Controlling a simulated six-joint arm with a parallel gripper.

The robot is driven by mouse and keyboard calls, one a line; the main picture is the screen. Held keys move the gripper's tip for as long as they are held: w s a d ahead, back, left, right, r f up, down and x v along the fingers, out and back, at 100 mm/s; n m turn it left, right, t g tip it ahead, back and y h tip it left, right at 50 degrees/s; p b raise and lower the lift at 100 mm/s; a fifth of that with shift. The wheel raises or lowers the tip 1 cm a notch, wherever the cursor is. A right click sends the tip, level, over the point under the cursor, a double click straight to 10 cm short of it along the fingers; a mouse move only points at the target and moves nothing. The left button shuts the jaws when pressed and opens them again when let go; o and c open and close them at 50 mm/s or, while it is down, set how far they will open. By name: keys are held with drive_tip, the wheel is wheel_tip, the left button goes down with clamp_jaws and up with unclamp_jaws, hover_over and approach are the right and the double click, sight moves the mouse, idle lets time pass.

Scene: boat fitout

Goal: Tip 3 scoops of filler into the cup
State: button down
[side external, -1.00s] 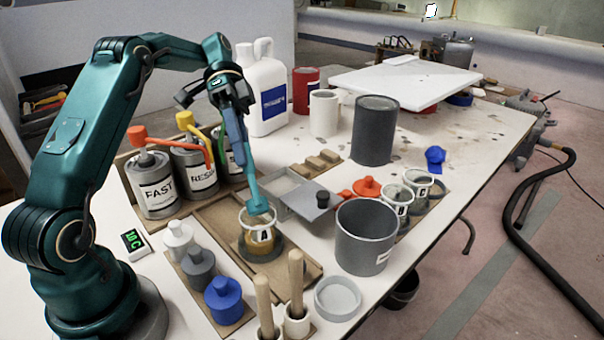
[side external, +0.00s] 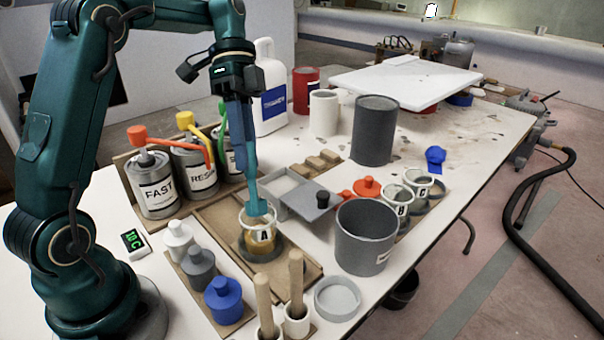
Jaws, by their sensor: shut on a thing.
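My gripper (side external: 236,84) is shut on the handle of a teal scoop (side external: 252,180), which hangs down nearly upright. The scoop's lower end is at the mouth of cup A (side external: 261,238), a clear cup with amber contents at the bottom. I cannot tell whether the scoop holds filler. Cup A stands on a dark round base in a brown wooden tray (side external: 300,270). A grey rectangular box (side external: 275,186) with a grey lid (side external: 312,200) bearing a black knob is just behind the cup; its contents are unclear.
Cans with pumps, FAST (side external: 155,188) and RESIN (side external: 196,172), stand left of the cup. Several lidded pots, including a blue one (side external: 223,300), and upright wooden handles (side external: 296,280) stand in front. A grey bucket (side external: 364,240) and cups B (side external: 398,205) and C (side external: 418,184) are to the right.

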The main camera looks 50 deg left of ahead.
drive_tip(key=shift+s+d+r+m+t+y, duration=0.35)
drive_tip(key=shift+s+r+m+t+y, duration=0.2)
drive_tip(key=shift+r+m+t+y, duration=0.3)
drive_tip(key=shift+s+d+r+m+t+y, duration=0.4)
drive_tip(key=shift+s+r+m+t+y, duration=0.15)
drive_tip(key=shift+t+y, duration=0.35)
drive_tip(key=shift+s+d+r+m+t+y, duration=0.35)
drive_tip(key=shift+s+r+m+t+y, duration=0.25)
drive_tip(key=shift+m+y, duration=0.35)
drive_tip(key=shift+w+r, duration=0.1)
drive_tip(key=shift+r, duration=0.05)
drive_tip(key=w+a+f, duration=0.4)
drive_tip(key=w+a, duration=0.4)
drive_tip(key=w, duration=0.4)
wheel_tip(320, 180, down, 10)
drive_tip(key=shift+r, duration=0.25)
drive_tip(key=shift+n, duration=0.25)
drive_tip(key=shift+w+r, duration=0.1)
